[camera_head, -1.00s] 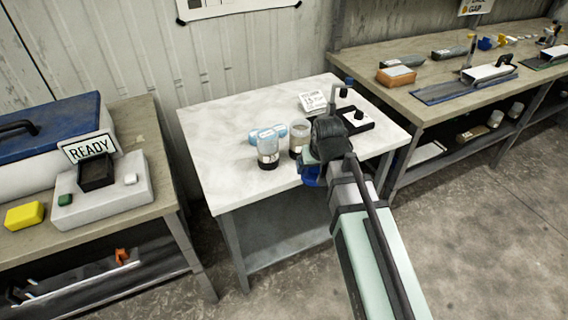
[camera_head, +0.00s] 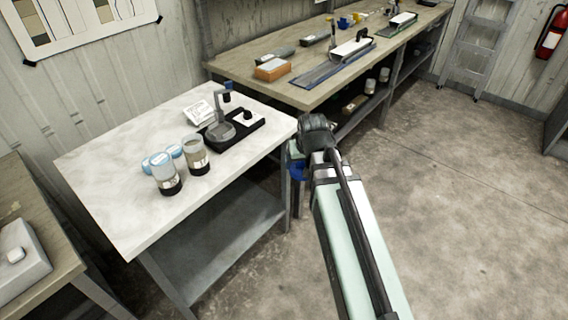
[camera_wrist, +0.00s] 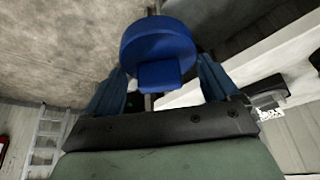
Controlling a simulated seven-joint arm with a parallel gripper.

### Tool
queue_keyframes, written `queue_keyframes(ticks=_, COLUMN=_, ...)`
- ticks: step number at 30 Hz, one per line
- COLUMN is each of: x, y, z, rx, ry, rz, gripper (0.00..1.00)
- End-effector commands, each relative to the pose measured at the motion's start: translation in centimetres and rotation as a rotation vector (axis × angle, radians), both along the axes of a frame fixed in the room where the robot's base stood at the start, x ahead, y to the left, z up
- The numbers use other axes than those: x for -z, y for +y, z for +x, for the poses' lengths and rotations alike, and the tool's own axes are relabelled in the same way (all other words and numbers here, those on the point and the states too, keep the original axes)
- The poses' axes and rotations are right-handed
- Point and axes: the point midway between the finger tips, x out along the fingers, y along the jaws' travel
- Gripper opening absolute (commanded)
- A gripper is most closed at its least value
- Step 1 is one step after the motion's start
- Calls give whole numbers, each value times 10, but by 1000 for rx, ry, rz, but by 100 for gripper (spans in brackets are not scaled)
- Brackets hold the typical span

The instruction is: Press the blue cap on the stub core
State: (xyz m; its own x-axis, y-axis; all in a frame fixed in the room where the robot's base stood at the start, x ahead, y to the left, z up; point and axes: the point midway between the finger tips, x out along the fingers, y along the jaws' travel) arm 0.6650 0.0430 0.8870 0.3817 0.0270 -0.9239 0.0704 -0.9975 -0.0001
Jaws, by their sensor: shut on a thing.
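My gripper (camera_wrist: 162,72) is shut on a blue cap (camera_wrist: 157,44), a round disc with a small block below it, held between two dark blue fingers. In the head view a patch of blue (camera_head: 297,171) shows below my wrist, off the white table's right edge; whether it is cap or finger I cannot tell. The cap touches nothing but the gripper that I can see. I cannot pick out the stub core for sure. A blue tray (camera_head: 318,77) with a pale, long piece (camera_head: 352,46) lies on the far bench.
The white table (camera_head: 110,170) carries two clear jars (camera_head: 166,174) (camera_head: 195,153), light blue discs and a black-based stand (camera_head: 222,128). The far bench also holds an orange-brown block (camera_head: 272,69). Open concrete floor (camera_head: 450,190) lies right. A ladder (camera_head: 477,50) leans at the back.

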Motion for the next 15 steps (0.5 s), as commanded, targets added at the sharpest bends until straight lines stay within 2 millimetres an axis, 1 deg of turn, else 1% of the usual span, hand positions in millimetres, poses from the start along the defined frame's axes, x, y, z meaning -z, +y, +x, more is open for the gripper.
queue_keyframes(ticks=1, x=0, y=-8, z=1, rx=12, ry=0, rz=0, gripper=64)
queue_keyframes(ticks=3, x=0, y=-15, z=1, rx=25, ry=0, rz=0, gripper=64)
queue_keyframes(ticks=12, x=0, y=-45, z=2, rx=73, ry=0, rz=0, gripper=64)
queue_keyframes(ticks=15, x=0, y=-33, z=2, rx=54, ry=0, rz=1, gripper=64)
